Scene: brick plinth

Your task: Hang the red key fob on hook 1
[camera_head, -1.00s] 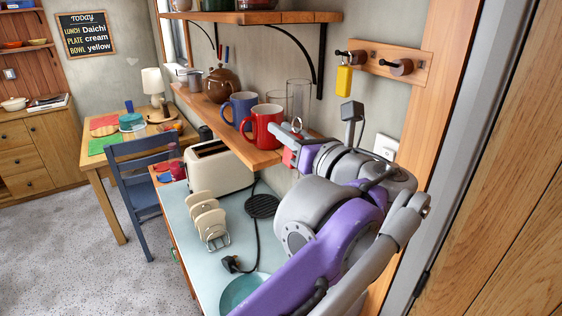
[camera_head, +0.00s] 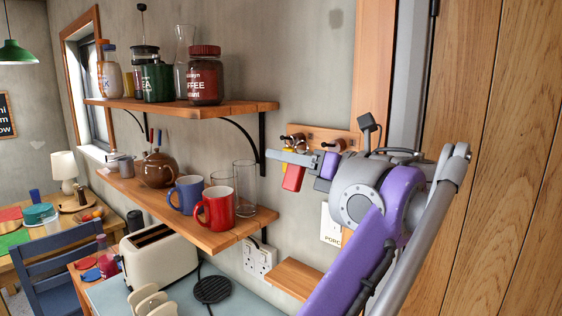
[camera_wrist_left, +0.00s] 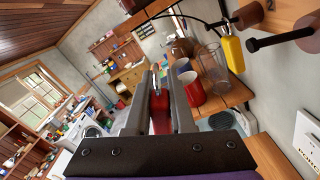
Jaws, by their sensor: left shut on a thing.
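The wooden hook rail (camera_head: 352,137) is on the wall with two dark pegs. A yellow fob (camera_wrist_left: 231,52) hangs from the left peg; part of it shows behind my gripper in the head view (camera_head: 285,158). The right peg (camera_wrist_left: 272,42) looks bare. In the wrist view the fob (camera_wrist_left: 160,112) sits between the two fingers. My right gripper is not in view.
Left of the rail, a lower shelf (camera_head: 232,234) holds a red mug (camera_head: 216,210), a blue mug (camera_head: 186,195), clear glasses and a brown teapot (camera_head: 157,170). An upper shelf (camera_head: 240,108) holds jars. A wooden door (camera_head: 505,150) stands at right.

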